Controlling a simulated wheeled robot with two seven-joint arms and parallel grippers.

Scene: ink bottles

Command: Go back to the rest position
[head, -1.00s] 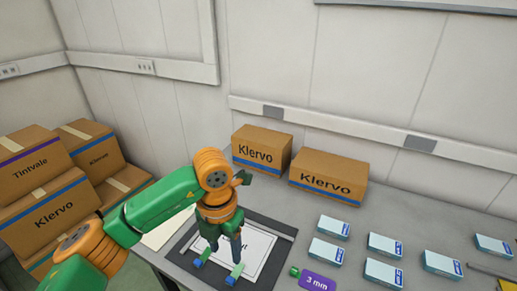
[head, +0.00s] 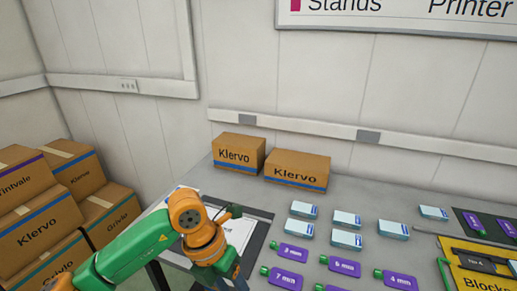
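My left arm comes in from the lower left, green with orange joints. Its wrist end and gripper (head: 226,270) point down at the bottom edge of the head view, over the near part of a dark mat with a white sheet (head: 240,232). The fingertips are hidden or cut off, so I cannot tell whether the gripper is open or shut. My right gripper is not in view.
Two Klervo cartons (head: 297,170) stand at the back of the grey table. Several small white-blue boxes (head: 347,219) and several purple-labelled bottles (head: 289,253) lie right of the mat. A yellow Blocks tray (head: 480,282) is at lower right. Stacked cartons (head: 40,222) stand at left.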

